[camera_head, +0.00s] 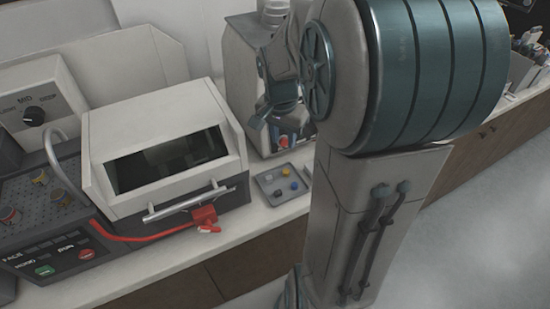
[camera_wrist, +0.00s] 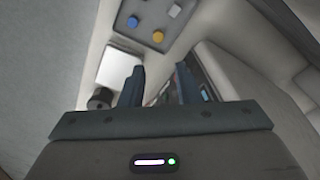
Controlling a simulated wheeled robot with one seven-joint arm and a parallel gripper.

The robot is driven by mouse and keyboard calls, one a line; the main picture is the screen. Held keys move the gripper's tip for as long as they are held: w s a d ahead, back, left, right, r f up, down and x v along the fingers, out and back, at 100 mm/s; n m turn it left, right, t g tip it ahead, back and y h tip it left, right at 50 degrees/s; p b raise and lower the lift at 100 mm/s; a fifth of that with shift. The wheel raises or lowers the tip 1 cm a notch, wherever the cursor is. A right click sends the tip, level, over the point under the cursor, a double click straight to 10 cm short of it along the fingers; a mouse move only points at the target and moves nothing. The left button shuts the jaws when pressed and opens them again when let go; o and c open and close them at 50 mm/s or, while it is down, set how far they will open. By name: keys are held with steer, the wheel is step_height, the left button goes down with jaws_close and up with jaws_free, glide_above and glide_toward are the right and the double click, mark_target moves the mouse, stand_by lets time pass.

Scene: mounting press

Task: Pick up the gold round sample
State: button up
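The gold round sample (camera_wrist: 158,36) lies on a small grey tray (camera_wrist: 145,10) at the top of the wrist view. A blue round sample (camera_wrist: 133,22) and a pale grey block (camera_wrist: 175,11) lie on the same tray. In the head view the tray (camera_head: 267,191) sits on the counter, and the gold sample (camera_head: 278,193) is a small dot on it. My gripper (camera_wrist: 160,80) has its two dark fingers apart, with nothing seen held between them. The gold sample appears beyond the fingertips, not between them.
A white machine with a dark window and front handle (camera_head: 186,203) stands left of the tray. A metal-cased machine (camera_head: 243,75) stands behind the tray. The counter's front edge (camera_head: 262,228) is close to the tray.

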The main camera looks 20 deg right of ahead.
mark_target(286, 171)
steer(key=f, duration=0.4)
steer(key=d+f, duration=0.1)
steer(key=f, duration=0.8)
steer(key=shift+w+d+f, duration=0.15)
steer(key=shift+w+d, duration=0.1)
steer(key=shift+w, duration=0.1)
jaws_close()
